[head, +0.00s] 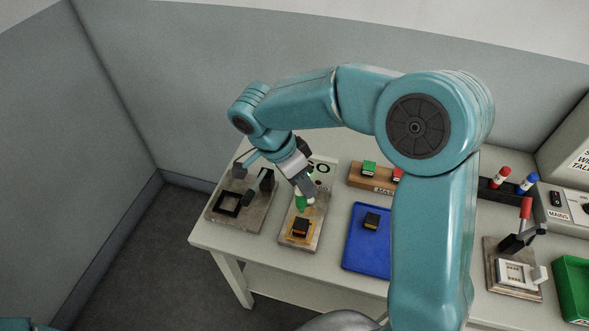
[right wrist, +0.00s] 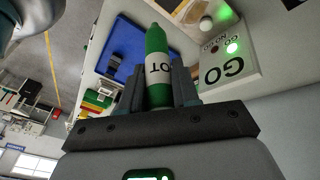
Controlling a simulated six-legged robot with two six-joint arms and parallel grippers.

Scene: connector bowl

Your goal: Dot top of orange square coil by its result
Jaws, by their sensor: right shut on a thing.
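My right gripper (head: 301,192) is shut on a green marker (head: 300,203), held above the near board. In the right wrist view the marker (right wrist: 158,65) stands between the fingers, with a white label reading "DOT". The orange square coil (head: 300,228), with a dark top, sits on that board just below the marker; I see a gap between them. A GO sign (head: 320,168) is partly hidden behind my right gripper. My left gripper is not in view.
A blue tray (head: 356,254) holds a dark coil with yellow (head: 371,220). A board with a black square frame (head: 230,203) stands left. A wooden block (head: 366,181) carries green and red pieces. A rack holds red and blue markers (head: 527,184). A clamp fixture (head: 515,273) and green bin (head: 573,285) are right.

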